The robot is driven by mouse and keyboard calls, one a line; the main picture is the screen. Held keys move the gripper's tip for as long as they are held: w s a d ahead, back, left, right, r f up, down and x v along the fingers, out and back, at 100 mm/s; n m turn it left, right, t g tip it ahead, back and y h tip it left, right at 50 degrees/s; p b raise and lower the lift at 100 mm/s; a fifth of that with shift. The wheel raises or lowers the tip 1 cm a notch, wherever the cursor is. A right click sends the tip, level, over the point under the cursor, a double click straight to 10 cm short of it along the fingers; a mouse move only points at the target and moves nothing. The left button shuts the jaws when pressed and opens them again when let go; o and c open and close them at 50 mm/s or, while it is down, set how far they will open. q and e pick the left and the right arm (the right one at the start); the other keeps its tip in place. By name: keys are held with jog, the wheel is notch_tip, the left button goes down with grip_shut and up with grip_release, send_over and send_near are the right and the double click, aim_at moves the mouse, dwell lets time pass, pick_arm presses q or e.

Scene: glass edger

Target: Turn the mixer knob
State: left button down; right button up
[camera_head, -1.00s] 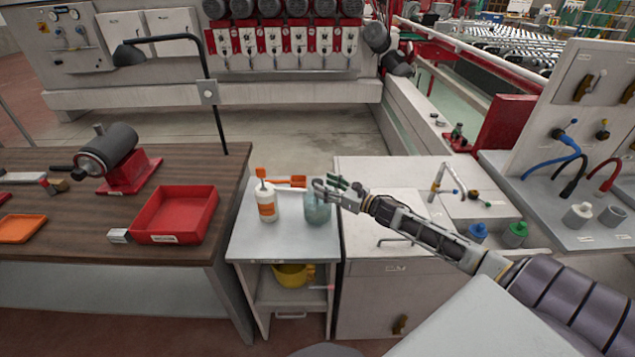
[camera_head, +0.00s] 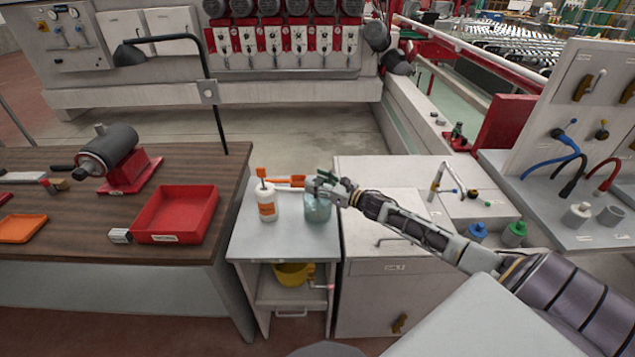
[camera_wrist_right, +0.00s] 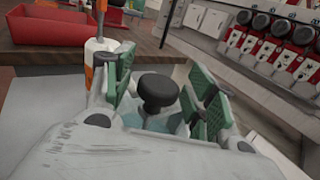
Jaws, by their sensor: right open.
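A black round knob (camera_wrist_right: 158,92) stands upright in the right wrist view, above pale teal, see-through material. In the head view, a teal glass jar (camera_head: 317,209) stands on the small white cart (camera_head: 287,244). The knob appears to sit on top of this jar; the gripper hides that spot in the head view. My right gripper (camera_head: 318,184) is over the jar top. In the wrist view, its green-padded fingers (camera_wrist_right: 160,95) are open on both sides of the knob, with gaps between pads and knob. My left gripper is not in view.
A white bottle (camera_head: 267,203) with an orange tip stands left of the jar, close to the gripper. An orange tool (camera_head: 290,181) lies behind. A red tray (camera_head: 176,212) is on the wooden bench. A white cabinet with a tap (camera_head: 436,180) stands right.

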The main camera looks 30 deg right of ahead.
jog(key=c, duration=1)
